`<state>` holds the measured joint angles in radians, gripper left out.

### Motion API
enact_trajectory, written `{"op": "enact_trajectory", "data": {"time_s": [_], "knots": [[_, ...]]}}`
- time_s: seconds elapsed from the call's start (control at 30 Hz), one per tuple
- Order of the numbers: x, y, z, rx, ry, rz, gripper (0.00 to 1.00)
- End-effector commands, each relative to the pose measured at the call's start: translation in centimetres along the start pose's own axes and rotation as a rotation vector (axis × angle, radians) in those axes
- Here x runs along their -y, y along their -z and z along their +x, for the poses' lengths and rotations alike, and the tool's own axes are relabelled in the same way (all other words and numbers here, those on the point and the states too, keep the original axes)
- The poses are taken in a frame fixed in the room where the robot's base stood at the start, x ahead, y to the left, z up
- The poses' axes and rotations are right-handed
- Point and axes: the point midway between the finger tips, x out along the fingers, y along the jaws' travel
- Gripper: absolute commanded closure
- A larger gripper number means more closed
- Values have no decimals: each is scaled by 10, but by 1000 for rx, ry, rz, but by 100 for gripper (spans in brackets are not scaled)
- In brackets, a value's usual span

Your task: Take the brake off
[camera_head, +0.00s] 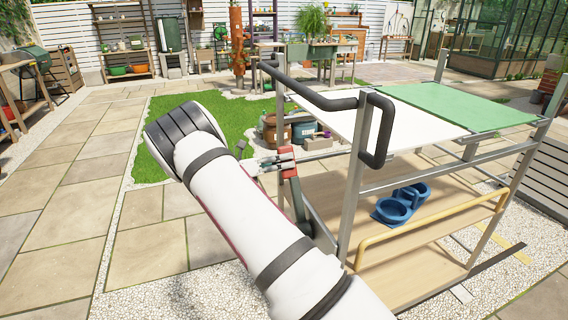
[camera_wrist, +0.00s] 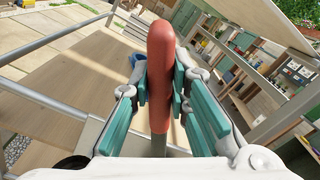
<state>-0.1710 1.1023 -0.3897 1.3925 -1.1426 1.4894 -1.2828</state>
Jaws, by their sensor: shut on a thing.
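The brake lever has a rounded red grip, which stands up between my gripper's teal pads in the wrist view (camera_wrist: 160,45). My gripper (camera_wrist: 160,88) is shut on this red grip, with one pad on each side. In the head view my gripper (camera_head: 279,162) is at the near left side of the cart (camera_head: 346,205), around the top of the red lever (camera_head: 289,173). The lever runs down from there beside the cart's frame. Its lower end is partly hidden behind my arm in the head view.
The cart has a black push handle (camera_head: 325,100) above my gripper, a white panel (camera_head: 400,118), a green panel (camera_head: 465,105) and a yellow rail (camera_head: 430,228). A blue holder (camera_head: 398,205) sits on its wooden shelf. Paving to the left is clear.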

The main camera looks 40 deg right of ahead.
Motion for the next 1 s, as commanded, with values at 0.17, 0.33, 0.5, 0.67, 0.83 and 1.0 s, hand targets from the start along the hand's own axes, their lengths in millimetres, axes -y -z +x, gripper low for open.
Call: {"op": "enact_trajectory", "data": {"time_s": [0.17, 0.33, 0.5, 0.67, 0.83, 1.0], "knots": [[-4, 0, -2, 1, -16, -4, 100], [-4, 0, -2, 1, -17, -4, 63], [-3, 0, -1, 1, -12, -2, 63], [-3, 0, -2, 1, -11, -2, 63], [-3, 0, -18, 2, -13, -2, 63], [-3, 0, -52, 3, -14, -1, 63]]}}
